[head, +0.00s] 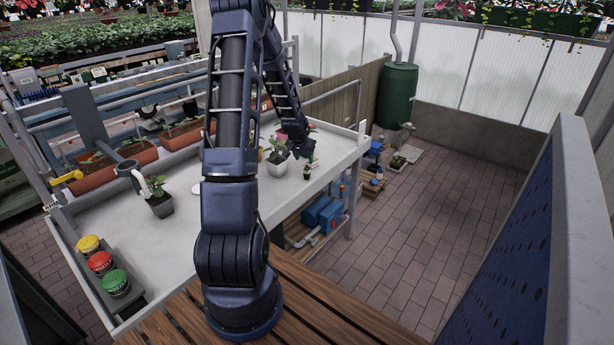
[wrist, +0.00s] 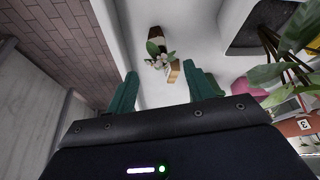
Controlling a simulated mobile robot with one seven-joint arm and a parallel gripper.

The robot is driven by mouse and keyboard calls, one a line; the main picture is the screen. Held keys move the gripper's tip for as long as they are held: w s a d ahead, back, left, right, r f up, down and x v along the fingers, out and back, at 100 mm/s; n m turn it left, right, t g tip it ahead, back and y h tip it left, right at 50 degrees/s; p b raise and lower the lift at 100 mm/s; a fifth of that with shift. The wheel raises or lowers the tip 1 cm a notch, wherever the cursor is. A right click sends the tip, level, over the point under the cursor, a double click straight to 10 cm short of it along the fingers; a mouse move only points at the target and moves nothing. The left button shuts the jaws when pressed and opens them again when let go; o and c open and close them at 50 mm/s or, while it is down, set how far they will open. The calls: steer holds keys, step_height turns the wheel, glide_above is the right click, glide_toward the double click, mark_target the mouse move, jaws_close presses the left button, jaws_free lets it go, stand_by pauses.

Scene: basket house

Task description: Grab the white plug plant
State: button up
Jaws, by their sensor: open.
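The white plug plant (wrist: 158,60) shows in the wrist view as a small plant with white flowers, green leaves and a brown plug, on the white bench top. In the head view a small dark plug with green leaves (head: 307,173), apparently the same plant, stands near the bench's right edge, just below my gripper (head: 303,158). In the wrist view my gripper (wrist: 160,72) is open, its two green fingers apart and empty. The plant shows between and beyond the fingertips. I cannot tell how far it is from them.
A white pot with a leafy plant (head: 277,165) stands close left of my gripper; large leaves (wrist: 285,65) show at right in the wrist view. A dark pot (head: 160,206) and several coloured buttons (head: 100,262) are nearer. The bench edge (head: 337,172) has open floor beyond.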

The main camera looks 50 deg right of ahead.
mark_target(307, 169)
steer(key=x, duration=0.5)
steer(key=shift+f, duration=0.2)
steer(key=shift+s+x, duration=0.15)
steer(key=shift+x, duration=1.2)
steer(key=shift+s+x, duration=0.1)
steer(key=shift+x, duration=1.25)
steer(key=shift+a, duration=0.1)
steer(key=c, duration=1)
steer(key=shift+c, duration=0.2)
